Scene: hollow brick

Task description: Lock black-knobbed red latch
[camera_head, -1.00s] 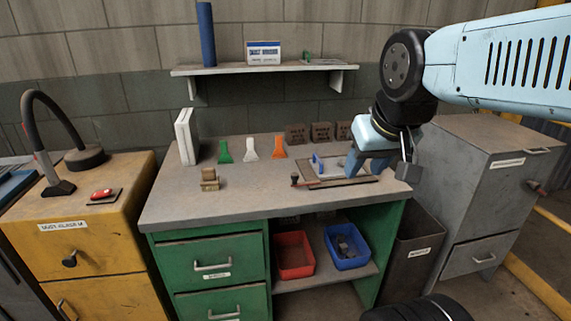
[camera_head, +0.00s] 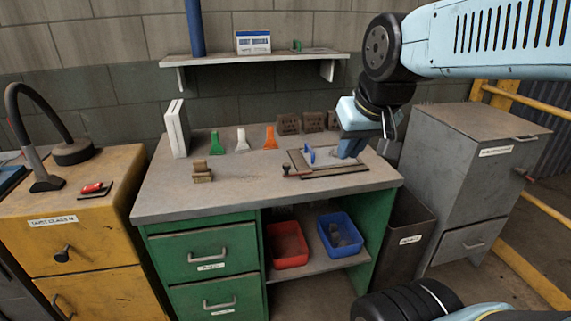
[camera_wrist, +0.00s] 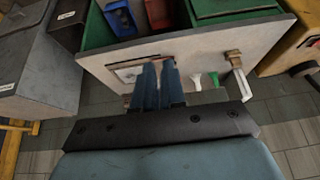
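The red latch (camera_head: 299,173) with its black knob (camera_head: 286,168) lies along the front left edge of a framed panel (camera_head: 335,173) on the workbench. A small blue handle (camera_head: 309,154) stands up from the panel, behind and to the right of the knob. My gripper (camera_head: 350,154) points down over the panel's right rear part, to the right of the latch and apart from it. In the wrist view my gripper's two dark blue fingers (camera_wrist: 160,84) are close together over the panel (camera_wrist: 128,72).
On the workbench (camera_head: 240,196) are a wooden block (camera_head: 202,172), a white upright panel (camera_head: 177,128), coloured scrapers (camera_head: 242,140) and bricks (camera_head: 289,123). A shelf (camera_head: 255,54) is above. Red (camera_head: 288,245) and blue (camera_head: 340,235) bins sit below. The bench's front middle is clear.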

